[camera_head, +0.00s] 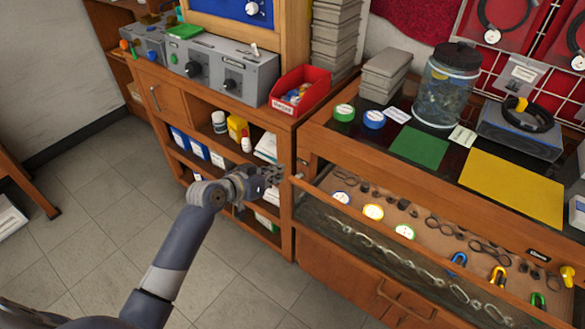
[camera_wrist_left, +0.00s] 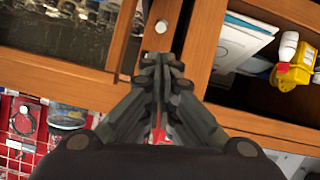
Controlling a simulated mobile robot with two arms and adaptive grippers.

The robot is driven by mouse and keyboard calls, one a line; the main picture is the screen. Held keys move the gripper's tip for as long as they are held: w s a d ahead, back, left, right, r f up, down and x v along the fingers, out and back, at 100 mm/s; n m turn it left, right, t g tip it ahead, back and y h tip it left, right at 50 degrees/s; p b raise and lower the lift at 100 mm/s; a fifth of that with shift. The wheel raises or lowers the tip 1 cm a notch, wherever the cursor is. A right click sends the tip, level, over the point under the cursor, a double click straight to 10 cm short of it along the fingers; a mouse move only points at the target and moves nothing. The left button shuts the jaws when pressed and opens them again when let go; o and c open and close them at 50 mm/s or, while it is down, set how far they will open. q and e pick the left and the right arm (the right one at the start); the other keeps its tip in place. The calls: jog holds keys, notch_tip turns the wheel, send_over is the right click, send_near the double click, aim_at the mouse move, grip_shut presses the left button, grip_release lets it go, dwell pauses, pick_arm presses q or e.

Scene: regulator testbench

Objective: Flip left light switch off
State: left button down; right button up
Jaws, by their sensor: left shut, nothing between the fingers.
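My left gripper (camera_head: 273,175) is shut and empty in front of the wooden cabinets. Its closed fingers also show in the left wrist view (camera_wrist_left: 160,65), pointing at a wooden post between the open shelf and the glass display case. A small round white knob-like piece (camera_head: 298,176) sits on that post, just right of the fingertips in the head view. It shows in the left wrist view (camera_wrist_left: 162,27) beyond the fingertips, with a visible gap. It may be the left light switch, but I cannot tell its position. My right gripper is not in view.
The glass display case (camera_head: 330,262) with chains and locks is at right. Open shelves (camera_head: 217,157) hold bottles and boxes. A red bin (camera_head: 300,92) and grey boxes with black knobs (camera_head: 230,75) stand on the cabinet top. The tiled floor (camera_head: 105,200) at left is clear.

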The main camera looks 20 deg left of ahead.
aim_at(303, 174)
pick_arm(q)
jog(key=x, duration=0.8)
jog(key=shift+f+b, duration=0.1)
jog(key=shift+b, duration=0.2)
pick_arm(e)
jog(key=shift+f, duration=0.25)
pick_arm(q)
jog(key=shift+s+f, duration=0.15)
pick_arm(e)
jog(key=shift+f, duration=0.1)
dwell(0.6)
pick_arm(q)
jog(key=shift+a, duration=0.1)
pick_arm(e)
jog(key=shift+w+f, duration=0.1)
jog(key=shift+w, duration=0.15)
pick_arm(q)
jog(key=shift+f+b, duration=0.1)
jog(key=shift+b, duration=0.25)
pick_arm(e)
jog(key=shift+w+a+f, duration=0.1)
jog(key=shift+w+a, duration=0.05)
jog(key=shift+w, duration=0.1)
pick_arm(q)
jog(key=shift+b, duration=0.3)
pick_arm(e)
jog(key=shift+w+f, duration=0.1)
